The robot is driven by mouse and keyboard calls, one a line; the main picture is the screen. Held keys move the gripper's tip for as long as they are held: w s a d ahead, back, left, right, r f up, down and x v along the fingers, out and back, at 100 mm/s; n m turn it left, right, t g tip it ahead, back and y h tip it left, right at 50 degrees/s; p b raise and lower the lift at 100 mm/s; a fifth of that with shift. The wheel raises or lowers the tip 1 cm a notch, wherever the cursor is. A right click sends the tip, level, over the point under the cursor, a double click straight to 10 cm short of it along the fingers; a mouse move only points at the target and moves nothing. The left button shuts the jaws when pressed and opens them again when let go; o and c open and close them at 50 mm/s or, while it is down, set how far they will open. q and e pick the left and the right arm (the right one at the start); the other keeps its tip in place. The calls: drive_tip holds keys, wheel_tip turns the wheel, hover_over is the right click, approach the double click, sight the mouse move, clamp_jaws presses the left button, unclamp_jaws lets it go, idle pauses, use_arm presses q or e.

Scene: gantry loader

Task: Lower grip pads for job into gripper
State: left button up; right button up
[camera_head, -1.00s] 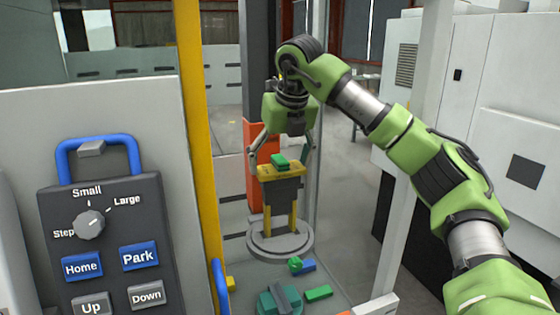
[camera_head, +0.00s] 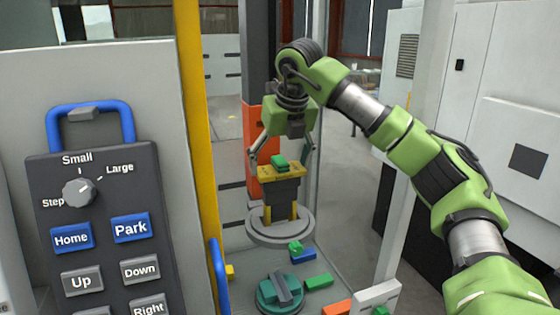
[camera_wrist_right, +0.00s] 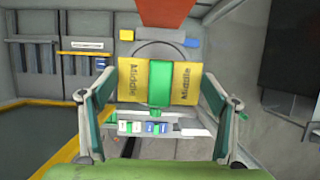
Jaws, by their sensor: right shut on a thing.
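The yellow grip pad piece (camera_head: 266,174), with a green block (camera_head: 280,162) on its top, is upright above a round grey base (camera_head: 281,238). A dark grey body (camera_head: 283,190) and yellow legs (camera_head: 268,213) show below it. My right gripper (camera_head: 282,160) points down with a finger at each end of the piece. In the right wrist view the piece is marked "Middle" at both ends (camera_wrist_right: 131,78), and the fingers (camera_wrist_right: 155,85) are shut on it from both sides. How far the legs go into the base is hidden. My left gripper is out of view.
A control panel (camera_head: 105,220) with a blue handle stands at the left. A yellow post (camera_head: 199,130) and a pale post (camera_head: 395,235) flank the opening. A teal knob (camera_head: 280,291) and several small coloured blocks (camera_head: 318,281) lie in front of the base.

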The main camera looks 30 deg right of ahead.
sight(281, 203)
drive_tip(key=shift+f+b, duration=0.9)
drive_tip(key=shift+f, duration=0.45)
drive_tip(key=shift+f, duration=0.2)
drive_tip(key=shift+f+b, duration=1.95)
drive_tip(key=shift+f, duration=0.6)
drive_tip(key=shift+f, duration=0.2)
drive_tip(key=shift+f+b, duration=1.4)
drive_tip(key=shift+f, duration=0.45)
drive_tip(key=o, duration=1.9)
